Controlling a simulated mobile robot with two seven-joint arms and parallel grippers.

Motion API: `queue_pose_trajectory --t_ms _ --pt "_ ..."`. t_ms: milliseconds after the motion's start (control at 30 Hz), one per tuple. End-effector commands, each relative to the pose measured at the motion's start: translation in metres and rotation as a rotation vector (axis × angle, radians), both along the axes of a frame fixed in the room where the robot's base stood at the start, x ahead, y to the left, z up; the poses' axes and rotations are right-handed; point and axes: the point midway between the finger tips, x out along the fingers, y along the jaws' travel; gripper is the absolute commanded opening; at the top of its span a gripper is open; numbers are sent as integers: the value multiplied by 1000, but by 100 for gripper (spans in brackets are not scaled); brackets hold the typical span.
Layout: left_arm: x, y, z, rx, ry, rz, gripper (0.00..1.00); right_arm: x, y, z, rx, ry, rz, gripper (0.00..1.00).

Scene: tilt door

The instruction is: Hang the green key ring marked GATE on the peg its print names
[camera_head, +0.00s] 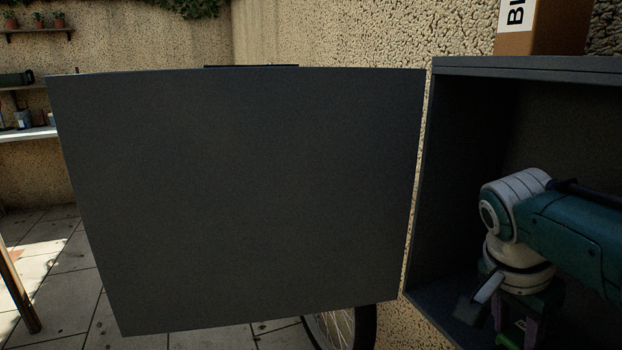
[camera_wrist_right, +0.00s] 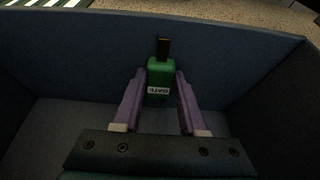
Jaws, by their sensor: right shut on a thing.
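The green key ring with a white label reading GATE (camera_wrist_right: 158,80) is between the two purple fingers of my right gripper (camera_wrist_right: 160,88) in the right wrist view. The gripper is shut on it. A short dark brown upright piece (camera_wrist_right: 163,48) shows at its far end; I cannot tell whether it is a peg or part of the key ring. In the head view my right gripper (camera_head: 513,325) is low inside the open grey cabinet (camera_head: 500,66), with a bit of green at the picture's bottom edge. No peg print is readable. My left gripper is not in view.
The cabinet's large grey door (camera_head: 240,200) stands open and fills the middle of the head view. A brown box (camera_head: 550,38) with a partly cut-off label sits on the cabinet. A bicycle wheel (camera_head: 345,325) shows below the door. Shelves (camera_head: 25,133) are far left.

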Motion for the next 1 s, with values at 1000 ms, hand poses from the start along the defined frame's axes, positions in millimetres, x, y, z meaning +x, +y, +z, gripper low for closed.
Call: queue_pose_trajectory --t_ms 1000 --pt "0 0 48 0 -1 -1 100 0 0 50 0 0 0 0"
